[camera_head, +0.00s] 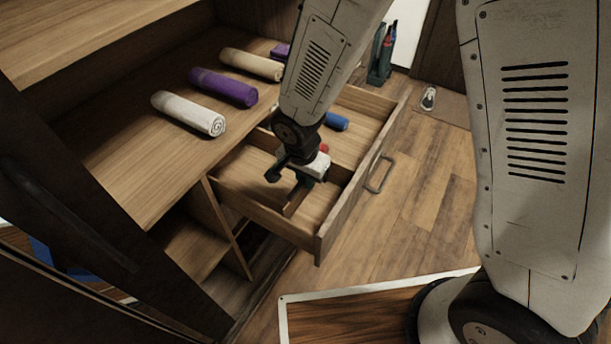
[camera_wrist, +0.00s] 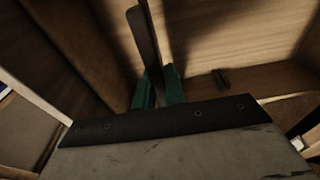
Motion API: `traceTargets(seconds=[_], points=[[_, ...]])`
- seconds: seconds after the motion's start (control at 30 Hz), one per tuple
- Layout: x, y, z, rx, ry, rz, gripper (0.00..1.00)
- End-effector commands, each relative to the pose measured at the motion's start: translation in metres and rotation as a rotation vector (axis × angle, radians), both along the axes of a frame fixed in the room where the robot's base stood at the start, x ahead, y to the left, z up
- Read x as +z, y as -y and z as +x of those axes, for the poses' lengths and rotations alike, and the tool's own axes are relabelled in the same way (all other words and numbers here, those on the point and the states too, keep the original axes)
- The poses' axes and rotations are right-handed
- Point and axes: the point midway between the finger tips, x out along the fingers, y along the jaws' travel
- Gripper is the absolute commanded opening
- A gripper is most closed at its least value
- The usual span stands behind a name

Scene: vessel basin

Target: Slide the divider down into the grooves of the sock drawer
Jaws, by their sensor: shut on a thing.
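The wooden sock drawer (camera_head: 352,188) is pulled open below the countertop, its handle facing right. My gripper (camera_head: 303,181) is low over the near part of the drawer, partly hidden behind my own wrist. The divider (camera_head: 295,200) is a thin brown board, seen nearly edge-on inside the drawer. In the wrist view, the green fingertips (camera_wrist: 159,90) are shut on the divider (camera_wrist: 146,45), which reaches away from them over the drawer floor (camera_wrist: 215,35). I cannot tell whether its lower edge is in the grooves; the grooves are not clearly visible.
A blue roll (camera_head: 335,121) and a red item (camera_head: 324,148) lie in the drawer's farther part. White (camera_head: 188,113), purple (camera_head: 222,87) and beige (camera_head: 252,64) rolls lie on the countertop (camera_head: 130,150). The floor right of the drawer is open.

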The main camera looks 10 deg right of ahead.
Motion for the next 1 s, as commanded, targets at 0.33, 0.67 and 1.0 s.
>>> traceTargets(seconds=[0.33, 0.67, 1.0], points=[[-0.009, 0.000, 0.000, 0.001, 0.000, 0.000, 0.00], [-0.017, 0.000, 0.000, 0.000, -0.001, -0.001, 0.00], [-0.026, 0.000, 0.000, 0.000, 0.000, 0.000, 0.00]])
